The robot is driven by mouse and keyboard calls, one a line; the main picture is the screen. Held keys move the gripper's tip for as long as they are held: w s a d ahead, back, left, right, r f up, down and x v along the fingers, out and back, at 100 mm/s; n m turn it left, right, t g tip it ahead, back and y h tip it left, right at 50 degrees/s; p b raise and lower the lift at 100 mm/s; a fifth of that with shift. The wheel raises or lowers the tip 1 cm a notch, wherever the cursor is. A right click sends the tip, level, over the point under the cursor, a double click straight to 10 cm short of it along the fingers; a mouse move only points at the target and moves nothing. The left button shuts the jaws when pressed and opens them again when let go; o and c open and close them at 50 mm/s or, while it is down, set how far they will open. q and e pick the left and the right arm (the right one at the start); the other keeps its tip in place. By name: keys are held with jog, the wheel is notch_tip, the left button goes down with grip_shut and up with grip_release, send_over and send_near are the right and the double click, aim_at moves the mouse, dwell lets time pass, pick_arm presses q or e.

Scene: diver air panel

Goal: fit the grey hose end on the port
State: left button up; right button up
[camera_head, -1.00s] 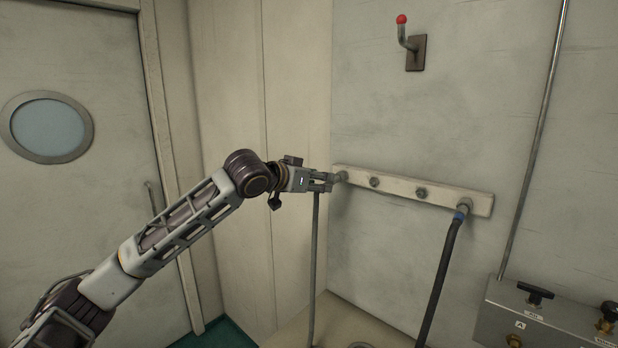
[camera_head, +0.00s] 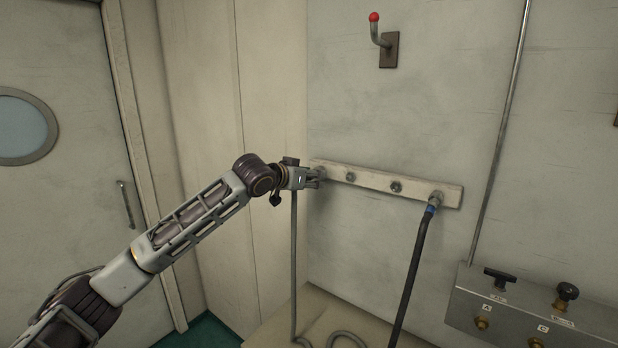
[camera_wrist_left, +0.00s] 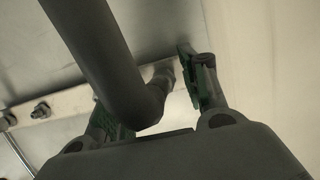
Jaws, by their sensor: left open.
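The grey hose (camera_head: 293,255) hangs from the left end of a pale wall rail (camera_head: 372,181). In the left wrist view the hose (camera_wrist_left: 100,50) bends toward a fitting at the rail, between my finger pads. My left gripper (camera_head: 314,179) is open at that end of the rail; it also shows in the left wrist view (camera_wrist_left: 155,95), with one green-padded finger on each side of the hose end. Whether a pad touches the hose cannot be told. A metal panel box at lower right has brass ports marked A (camera_head: 482,323) and C (camera_head: 541,341). My right gripper is not in view.
A black hose with a blue band (camera_head: 418,255) hangs from the rail's right end. Bare studs (camera_head: 396,187) sit between the hoses. A door stands at left.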

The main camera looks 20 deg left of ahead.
pick_arm(q)
jog(key=shift+c, duration=0.3)
grip_shut()
jog(key=shift+s+a, duration=0.25)
jog(key=shift+s, duration=0.5)
jog(key=shift+s+a, duration=0.25)
jog(key=shift+s, duration=0.45)
dwell(1.4)
jog(key=shift+s+a+b, duration=0.15)
jog(key=shift+s+a, duration=0.15)
jog(key=shift+s, duration=0.5)
jog(key=shift+s+a+b, duration=0.15)
jog(key=shift+s+a, duration=0.15)
jog(key=shift+s, duration=0.45)
jog(key=shift+s+a+b, duration=0.15)
jog(key=shift+s+a, duration=0.15)
jog(key=shift+s, duration=0.5)
